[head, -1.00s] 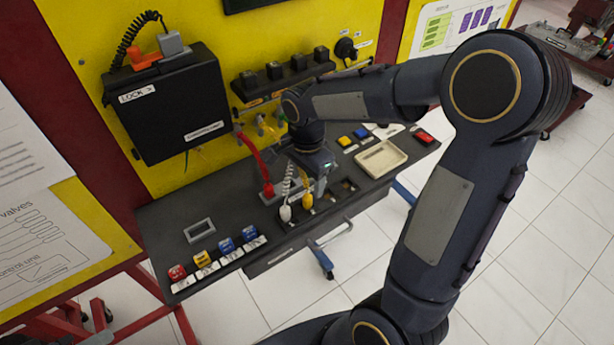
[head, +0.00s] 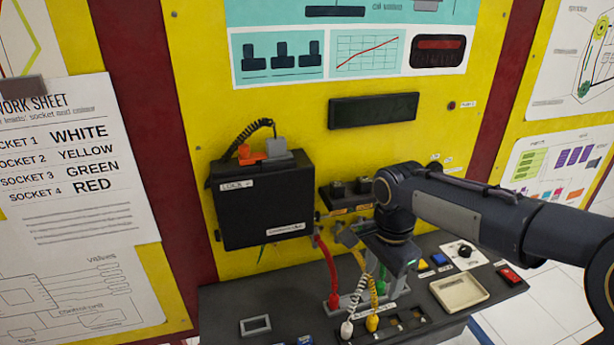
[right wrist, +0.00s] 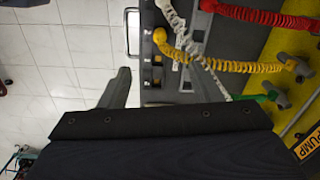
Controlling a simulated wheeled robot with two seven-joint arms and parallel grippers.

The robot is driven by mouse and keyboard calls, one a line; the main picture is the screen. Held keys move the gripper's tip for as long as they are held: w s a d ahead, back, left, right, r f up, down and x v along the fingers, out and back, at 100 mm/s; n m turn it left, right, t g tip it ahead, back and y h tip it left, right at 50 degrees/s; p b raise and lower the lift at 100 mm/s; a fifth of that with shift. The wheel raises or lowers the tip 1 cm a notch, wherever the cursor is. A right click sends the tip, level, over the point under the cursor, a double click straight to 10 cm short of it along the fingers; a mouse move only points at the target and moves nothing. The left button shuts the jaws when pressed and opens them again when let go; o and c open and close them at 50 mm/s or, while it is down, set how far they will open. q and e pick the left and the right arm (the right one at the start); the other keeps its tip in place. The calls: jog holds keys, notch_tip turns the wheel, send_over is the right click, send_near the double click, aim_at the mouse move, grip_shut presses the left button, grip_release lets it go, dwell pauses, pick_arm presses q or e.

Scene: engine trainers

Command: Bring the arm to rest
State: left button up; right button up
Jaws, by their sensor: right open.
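My right arm comes in from the right in the head view. Its gripper (head: 390,272) hangs low over the bench beside the coiled leads. In the right wrist view the two fingers of the right gripper (right wrist: 157,88) stand apart with nothing between them. In the wrist view the yellow lead (right wrist: 230,66) and white lead (right wrist: 175,18) pass close above the fingers. My left gripper is not in view.
The black lock box (head: 262,200) is on the yellow panel (head: 300,110). A beige tray (head: 459,291), a red switch (head: 509,275) and a small grey frame (head: 255,325) are on the bench. A work sheet (head: 75,160) lists socket colours. White floor lies beyond the bench's right end.

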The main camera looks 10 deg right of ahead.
jog(key=s+a+n+t+y, duration=0.2)
jog(key=s+n, duration=0.4)
jog(key=s, duration=0.2)
jog(key=s+a+f+n+t+y, duration=0.1)
jog(key=s+a+n+t, duration=0.1)
jog(key=s+n, duration=0.5)
jog(key=shift+s+f+n+t+y, duration=0.2)
jog(key=shift+s+n+t+y, duration=0.15)
jog(key=shift+s+t, duration=0.55)
